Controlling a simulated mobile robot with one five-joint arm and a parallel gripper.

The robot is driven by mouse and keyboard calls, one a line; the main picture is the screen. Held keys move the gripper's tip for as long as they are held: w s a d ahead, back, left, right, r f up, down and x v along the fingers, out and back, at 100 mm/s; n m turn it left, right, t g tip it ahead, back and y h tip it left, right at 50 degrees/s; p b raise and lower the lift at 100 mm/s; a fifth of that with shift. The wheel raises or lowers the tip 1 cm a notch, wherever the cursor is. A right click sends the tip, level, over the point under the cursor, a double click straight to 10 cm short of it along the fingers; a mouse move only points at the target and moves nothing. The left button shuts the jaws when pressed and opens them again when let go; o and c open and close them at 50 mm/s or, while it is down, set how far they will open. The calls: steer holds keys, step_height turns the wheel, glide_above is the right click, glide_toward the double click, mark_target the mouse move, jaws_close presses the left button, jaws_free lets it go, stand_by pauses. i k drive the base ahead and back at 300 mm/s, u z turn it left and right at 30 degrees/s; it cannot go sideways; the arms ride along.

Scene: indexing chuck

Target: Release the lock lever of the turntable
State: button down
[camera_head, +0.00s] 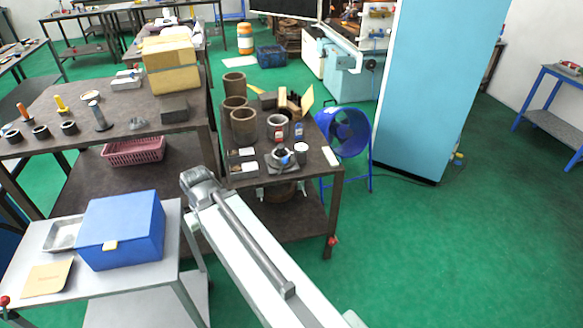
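A small round grey device (281,160), which looks like the turntable of the indexing chuck, sits near the front edge of the dark middle table. It has a dark ring on top with blue and white parts beside it. Its lock lever is too small to make out, so I cannot tell its position. My white arm reaches up from the bottom of the picture and ends in a dark grey joint, left of and nearer than the device. No gripper fingers show, and nothing of mine touches the device.
The middle table (318,184) also bears brown cylinders (243,126), a red-labelled can (278,127) and white cards. A blue box (120,229) stands on the grey cart at left. A blue fan (346,132) and a tall light-blue cabinet (437,85) stand right. Green floor is clear at lower right.

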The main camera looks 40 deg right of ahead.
mark_target(285, 159)
steer(key=z, duration=0.1)
steer(key=i, duration=0.9)
steer(key=u, duration=0.05)
